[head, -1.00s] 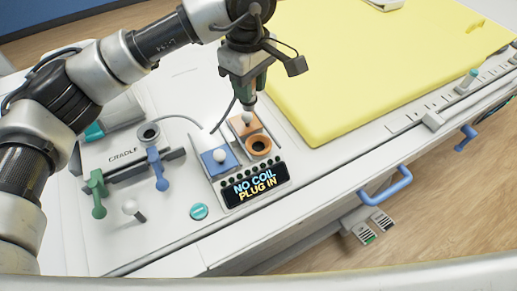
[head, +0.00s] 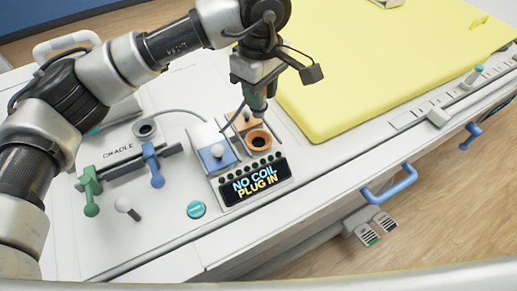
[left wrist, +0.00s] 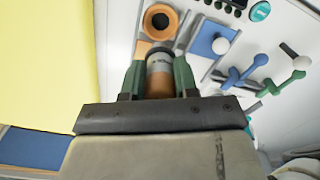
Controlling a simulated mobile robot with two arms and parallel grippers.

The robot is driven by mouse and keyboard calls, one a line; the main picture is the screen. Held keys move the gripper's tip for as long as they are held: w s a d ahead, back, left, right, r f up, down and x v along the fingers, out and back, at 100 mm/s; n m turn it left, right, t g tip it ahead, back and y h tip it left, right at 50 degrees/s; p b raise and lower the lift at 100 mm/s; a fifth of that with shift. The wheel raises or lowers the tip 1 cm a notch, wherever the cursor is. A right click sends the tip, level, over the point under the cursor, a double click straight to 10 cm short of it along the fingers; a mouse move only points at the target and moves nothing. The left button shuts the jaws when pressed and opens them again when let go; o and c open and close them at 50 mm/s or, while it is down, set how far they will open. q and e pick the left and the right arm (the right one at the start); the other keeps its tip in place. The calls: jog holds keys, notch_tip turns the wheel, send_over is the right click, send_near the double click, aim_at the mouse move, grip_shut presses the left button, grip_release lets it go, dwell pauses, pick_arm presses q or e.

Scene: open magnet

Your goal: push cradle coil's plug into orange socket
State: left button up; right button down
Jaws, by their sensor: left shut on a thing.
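The orange socket (head: 259,141) is an orange ring with a dark open hole, on the white console above the display. It also shows at the top of the left wrist view (left wrist: 160,20). My left gripper (head: 259,106) has green fingers shut on the plug (left wrist: 160,72), a grey cylinder with an orange band. The gripper holds it just behind the socket hole in the head view, apart from it in the wrist view. The plug is mostly hidden by the fingers in the head view. The display (head: 256,185) reads "NO COIL PLUG IN". My right gripper is out of view.
A blue cover with a white knob (head: 217,152) sits left of the orange socket. The cradle holder (head: 125,160) with green and blue levers is further left. A yellow mattress (head: 370,70) lies at the right. A teal button (head: 196,209) is below.

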pick_arm(q)
jog(key=shift+f+b, duration=2.8)
jog(key=shift+f, duration=0.7)
jog(key=shift+f+b, duration=1.7)
jog(key=shift+f, duration=0.05)
jog(key=o, duration=1)
jog(key=shift+r, duration=0.15)
notch_tip(320, 180, up, 11)
jog(key=shift+f, duration=0.2)
